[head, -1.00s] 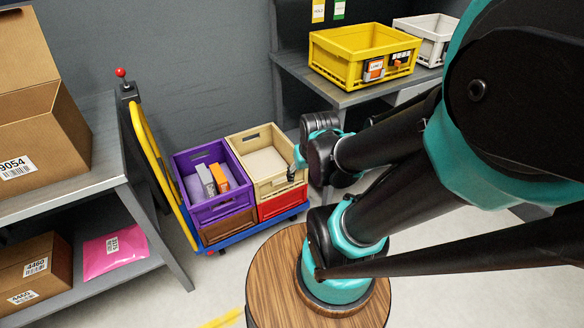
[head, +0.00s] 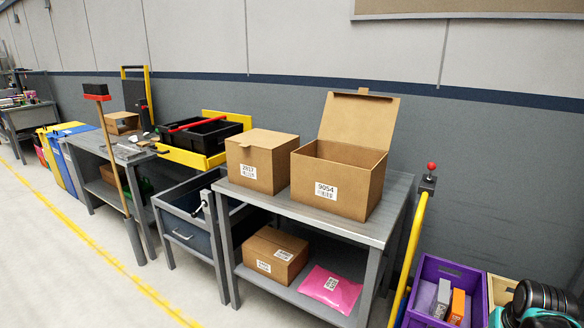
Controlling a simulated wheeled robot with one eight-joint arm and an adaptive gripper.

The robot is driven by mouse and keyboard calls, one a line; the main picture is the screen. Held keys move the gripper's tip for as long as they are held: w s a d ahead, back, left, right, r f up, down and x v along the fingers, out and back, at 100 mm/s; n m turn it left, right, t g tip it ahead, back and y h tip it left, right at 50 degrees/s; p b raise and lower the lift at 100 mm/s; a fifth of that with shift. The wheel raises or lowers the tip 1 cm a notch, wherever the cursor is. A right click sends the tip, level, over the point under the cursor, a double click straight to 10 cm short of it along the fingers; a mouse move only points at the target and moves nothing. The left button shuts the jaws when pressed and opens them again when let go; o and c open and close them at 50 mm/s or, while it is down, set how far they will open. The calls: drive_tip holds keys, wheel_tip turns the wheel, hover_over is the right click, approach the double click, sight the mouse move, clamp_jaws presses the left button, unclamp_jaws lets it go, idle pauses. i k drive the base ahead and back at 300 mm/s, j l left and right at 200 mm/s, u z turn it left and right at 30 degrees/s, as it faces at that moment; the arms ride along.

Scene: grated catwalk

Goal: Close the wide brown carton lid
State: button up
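The wide brown carton (head: 334,184) stands on the top of a grey metal table, with a label reading 9054 on its front. Its lid (head: 358,120) is hinged along the back and stands up, tilted slightly backward, with a small tab at its top edge. The carton's mouth is open toward me. My gripper is not clearly in view; only dark and teal parts of my arm show at the bottom right corner, well away from the carton.
A closed brown carton (head: 260,161) stands close to the left of the open one. The table's lower shelf holds another carton (head: 275,256) and a pink parcel (head: 331,288). A cart with a yellow handle (head: 410,262) and purple crate (head: 453,273) is at right. The floor in front is clear.

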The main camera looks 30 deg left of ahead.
sight(361, 119)
drive_tip(key=u, duration=0.9)
drive_tip(key=l+u, duration=0.1)
drive_tip(key=l, duration=0.5)
drive_tip(key=i+l+u, duration=0.1)
drive_tip(key=l, duration=0.5)
